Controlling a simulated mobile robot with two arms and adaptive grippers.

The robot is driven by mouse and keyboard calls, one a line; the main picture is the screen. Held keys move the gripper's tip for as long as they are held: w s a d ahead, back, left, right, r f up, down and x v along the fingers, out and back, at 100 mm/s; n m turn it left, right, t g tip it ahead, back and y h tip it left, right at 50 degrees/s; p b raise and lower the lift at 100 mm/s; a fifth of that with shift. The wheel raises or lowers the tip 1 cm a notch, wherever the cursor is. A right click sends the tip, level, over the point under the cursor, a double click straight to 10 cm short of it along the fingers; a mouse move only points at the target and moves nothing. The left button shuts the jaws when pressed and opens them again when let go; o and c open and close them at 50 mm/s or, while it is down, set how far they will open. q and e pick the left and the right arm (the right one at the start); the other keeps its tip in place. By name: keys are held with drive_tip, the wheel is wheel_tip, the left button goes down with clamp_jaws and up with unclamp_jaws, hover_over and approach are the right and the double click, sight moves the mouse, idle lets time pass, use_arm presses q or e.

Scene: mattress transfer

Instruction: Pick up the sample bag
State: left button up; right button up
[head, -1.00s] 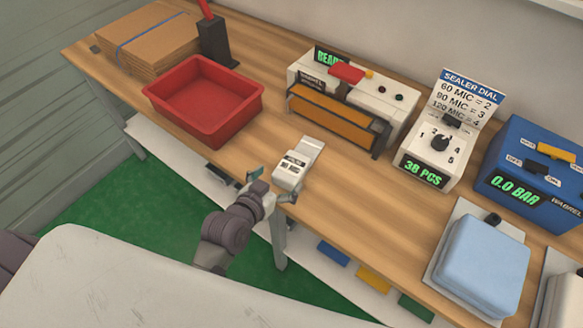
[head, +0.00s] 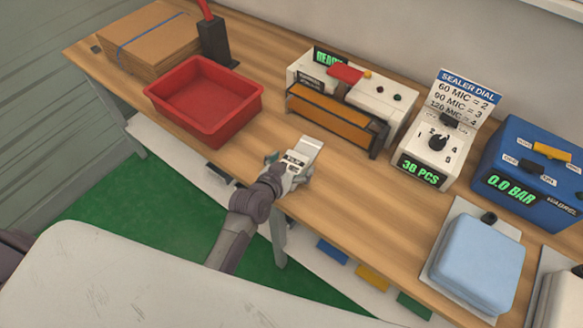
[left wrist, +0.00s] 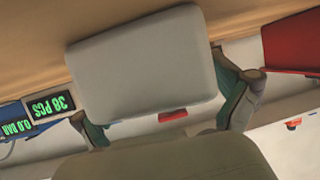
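The sample bag (head: 306,150) is a small pale grey-white pack with a dark printed label, lying at the table's front edge below the sealer. My left gripper (head: 288,170) is at the bag's near end, one finger on each side, and covers part of the label. In the left wrist view the bag (left wrist: 145,65) shows as a plain grey slab between the spread green-padded fingers (left wrist: 168,110). The fingers look wide apart; whether either one touches the bag is hard to tell. My right gripper is not in view.
A red tray (head: 205,98) stands left of the bag. The sealer with an orange bar (head: 335,118) is behind it. The dial box (head: 436,150), blue pressure unit (head: 530,170) and light blue cushion (head: 474,262) stand to the right. Bare table lies right of the bag.

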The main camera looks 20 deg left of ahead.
use_arm(q)
drive_tip(key=c, duration=1.2)
drive_tip(key=shift+c, duration=0.2)
